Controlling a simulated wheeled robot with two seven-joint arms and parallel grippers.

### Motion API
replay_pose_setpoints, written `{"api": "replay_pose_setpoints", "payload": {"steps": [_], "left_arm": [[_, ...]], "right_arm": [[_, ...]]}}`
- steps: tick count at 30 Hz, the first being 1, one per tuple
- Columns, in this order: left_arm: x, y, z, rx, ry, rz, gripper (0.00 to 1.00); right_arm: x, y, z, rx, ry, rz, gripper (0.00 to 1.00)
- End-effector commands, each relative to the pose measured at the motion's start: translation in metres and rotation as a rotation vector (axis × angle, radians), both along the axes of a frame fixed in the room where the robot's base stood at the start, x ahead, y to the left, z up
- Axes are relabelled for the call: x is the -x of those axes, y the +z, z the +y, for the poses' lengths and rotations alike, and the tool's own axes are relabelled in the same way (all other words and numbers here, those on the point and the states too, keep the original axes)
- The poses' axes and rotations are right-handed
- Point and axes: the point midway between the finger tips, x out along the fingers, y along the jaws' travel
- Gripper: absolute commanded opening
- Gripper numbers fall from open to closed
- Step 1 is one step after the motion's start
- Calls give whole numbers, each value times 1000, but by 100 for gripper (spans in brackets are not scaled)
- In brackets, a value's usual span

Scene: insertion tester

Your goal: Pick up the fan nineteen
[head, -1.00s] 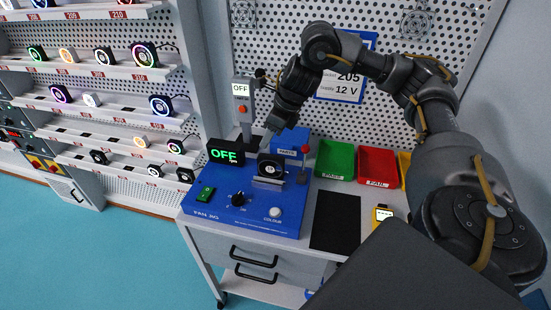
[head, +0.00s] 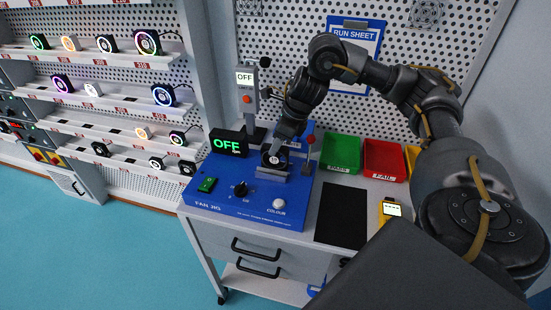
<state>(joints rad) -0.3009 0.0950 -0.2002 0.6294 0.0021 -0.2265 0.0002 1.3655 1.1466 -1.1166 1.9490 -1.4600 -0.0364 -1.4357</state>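A small black fan (head: 274,160) stands upright in the metal holder on the blue fan jig (head: 230,207). No number can be read on it. My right gripper (head: 276,151) reaches down from above, its fingertips at the top of the fan and partly covering it. I cannot tell whether the fingers are shut on it. My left gripper is not in view.
The jig's OFF display (head: 228,142) and a post with an OFF screen (head: 246,78) stand close by. A green tray (head: 341,153), a red tray (head: 384,160) and a black mat (head: 341,215) lie to the right. Racks (head: 95,120) of fans fill the left.

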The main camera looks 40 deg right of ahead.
Motion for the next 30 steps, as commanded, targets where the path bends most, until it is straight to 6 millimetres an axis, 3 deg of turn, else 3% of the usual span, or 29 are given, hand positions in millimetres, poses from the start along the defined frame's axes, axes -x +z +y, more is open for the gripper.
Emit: {"api": "replay_pose_setpoints", "payload": {"steps": [4,9,17,25,30], "left_arm": [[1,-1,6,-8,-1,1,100],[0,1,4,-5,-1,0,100],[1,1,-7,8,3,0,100],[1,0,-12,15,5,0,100],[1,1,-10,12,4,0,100]], "right_arm": [[-2,-25,2,0,1,6,34],[-8,-41,6,0,0,4,34],[-10,-44,7,-1,0,1,34],[-10,-44,7,0,0,1,1],[-10,-44,7,-1,-1,1,0]]}}
